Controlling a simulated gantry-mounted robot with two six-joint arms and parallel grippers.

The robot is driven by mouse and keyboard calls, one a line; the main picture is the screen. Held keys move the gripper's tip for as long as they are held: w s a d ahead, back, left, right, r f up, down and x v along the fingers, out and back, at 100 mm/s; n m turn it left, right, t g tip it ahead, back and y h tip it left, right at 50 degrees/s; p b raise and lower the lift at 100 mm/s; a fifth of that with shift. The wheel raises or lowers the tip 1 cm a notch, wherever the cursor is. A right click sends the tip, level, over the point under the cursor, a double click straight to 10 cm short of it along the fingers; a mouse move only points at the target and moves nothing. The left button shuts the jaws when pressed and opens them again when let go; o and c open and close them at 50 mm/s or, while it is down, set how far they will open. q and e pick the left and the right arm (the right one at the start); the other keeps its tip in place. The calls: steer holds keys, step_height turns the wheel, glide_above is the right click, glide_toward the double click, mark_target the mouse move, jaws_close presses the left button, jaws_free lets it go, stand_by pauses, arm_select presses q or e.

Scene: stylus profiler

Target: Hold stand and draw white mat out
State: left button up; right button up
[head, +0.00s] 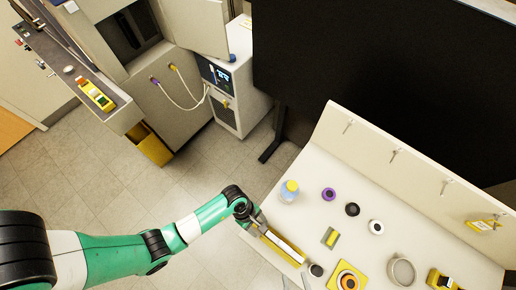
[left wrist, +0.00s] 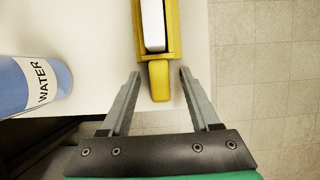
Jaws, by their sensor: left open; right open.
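The yellow stand (head: 270,243) lies along the left edge of the white table, with the long white mat (head: 284,243) in it. In the left wrist view the stand (left wrist: 173,45) runs up out of frame around the white mat (left wrist: 153,25), and a yellow tab (left wrist: 159,82) sticks out of its near end. My left gripper (left wrist: 160,75) is open, with the tab between its fingertips and a gap on each side.
A blue water bottle (left wrist: 38,85) stands left of my left gripper; it also shows in the head view (head: 289,191). A dark cup (head: 316,270) is near the stand's lower end. Tape rolls (head: 352,209) and a ringed yellow item (head: 347,279) lie to the right.

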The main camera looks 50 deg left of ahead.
arm_select(q)
jaws_close()
steer(key=c, duration=0.7)
jaws_free()
jaws_close()
stand_by(0.6)
